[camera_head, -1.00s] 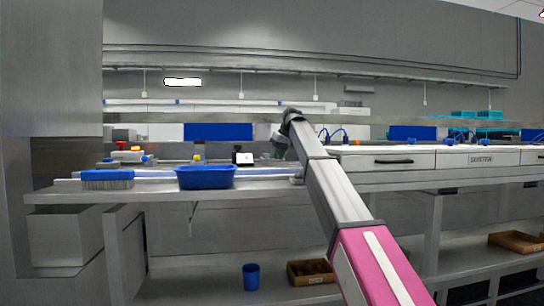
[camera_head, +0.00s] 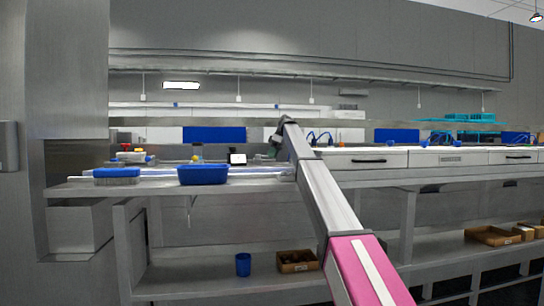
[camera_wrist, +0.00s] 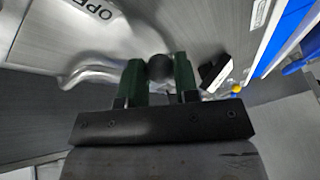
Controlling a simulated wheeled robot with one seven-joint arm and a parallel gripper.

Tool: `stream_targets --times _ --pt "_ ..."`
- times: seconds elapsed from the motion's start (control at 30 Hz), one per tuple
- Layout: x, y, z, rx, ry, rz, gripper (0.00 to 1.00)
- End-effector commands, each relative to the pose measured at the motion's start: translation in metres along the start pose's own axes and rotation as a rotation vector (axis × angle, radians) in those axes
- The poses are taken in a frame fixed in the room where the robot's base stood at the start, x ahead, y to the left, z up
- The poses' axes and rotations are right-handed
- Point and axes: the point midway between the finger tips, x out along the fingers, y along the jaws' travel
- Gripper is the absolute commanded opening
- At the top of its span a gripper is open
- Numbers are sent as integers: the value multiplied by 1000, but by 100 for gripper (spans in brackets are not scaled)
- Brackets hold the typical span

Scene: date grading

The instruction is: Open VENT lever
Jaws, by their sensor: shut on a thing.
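My gripper (camera_wrist: 159,75) has two dark green fingers, one on each side of a dark round knob (camera_wrist: 159,68) in the wrist view. It is shut on this knob. A shiny curved metal lever (camera_wrist: 92,72) runs to the left from beside the knob. A white label (camera_wrist: 96,8) with dark letters starting "OPE" is on the grey metal surface above. In the head view my gripper (camera_head: 276,142) is small, above the bench at the far end of my arm. The lever cannot be made out there, and no "VENT" lettering is readable.
A blue tub (camera_head: 203,175) and a blue-backed brush (camera_head: 117,174) stand on the bench to the left. White drawers (camera_head: 365,160) line the right side. A blue cup (camera_head: 243,265) and a brown box (camera_head: 297,262) are on the lower shelf.

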Motion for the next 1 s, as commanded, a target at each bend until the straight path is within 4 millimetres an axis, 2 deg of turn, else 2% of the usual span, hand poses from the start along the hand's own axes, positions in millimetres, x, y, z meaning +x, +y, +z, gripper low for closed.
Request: stream_targets --times 0.7,0.73,0.77,0.8,1.0 --pt "0 5 -2 -64 -12 -26 0" --pt "0 5 -2 -64 -12 -26 39" --pt "0 5 -2 -64 -12 -26 48" --pt "0 5 -2 -64 -12 -26 54" --pt "0 5 -2 -64 -12 -26 54"
